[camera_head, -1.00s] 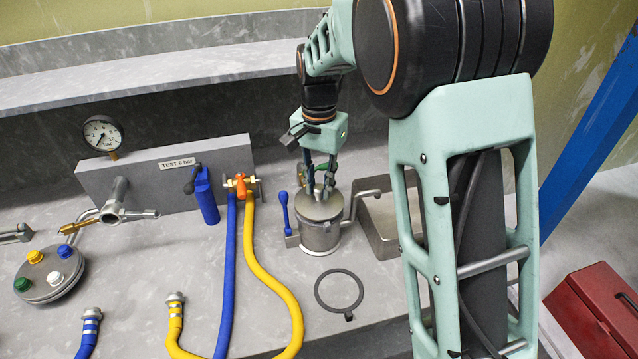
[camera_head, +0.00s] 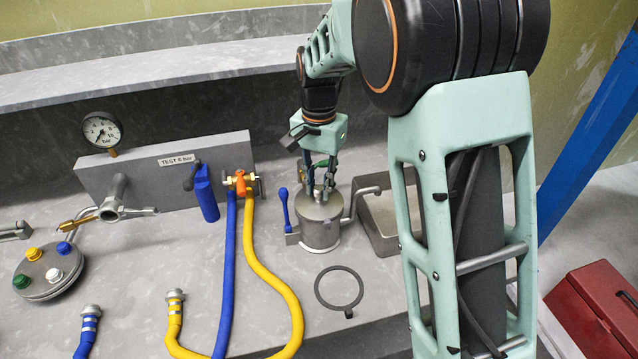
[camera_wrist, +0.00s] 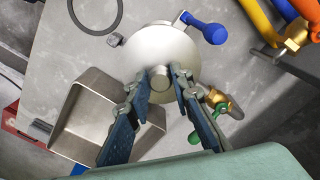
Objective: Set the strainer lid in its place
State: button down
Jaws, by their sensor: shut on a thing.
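The strainer lid (camera_head: 318,211) is a round grey metal disc with a short central knob. It lies level across the mouth of the metal pail (camera_head: 320,236). The lid also fills the middle of the wrist view (camera_wrist: 150,48), hiding the pail's inside. My gripper (camera_head: 319,193) points down from above, shut on the lid's knob (camera_wrist: 158,76), with one finger on each side in the wrist view. Whether the lid is fully seated on the rim or slightly above it cannot be told.
A dark ring (camera_head: 339,290) lies in front. Blue and yellow hoses (camera_head: 268,275) run left of it. A plate with coloured knobs (camera_head: 48,270) lies far left.

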jog(key=shift+f, duration=0.25)
jog(key=c, duration=1.6)
grip_release()
notch_tip(320, 180, up, 12)
jog(key=shift+r, duration=0.1)
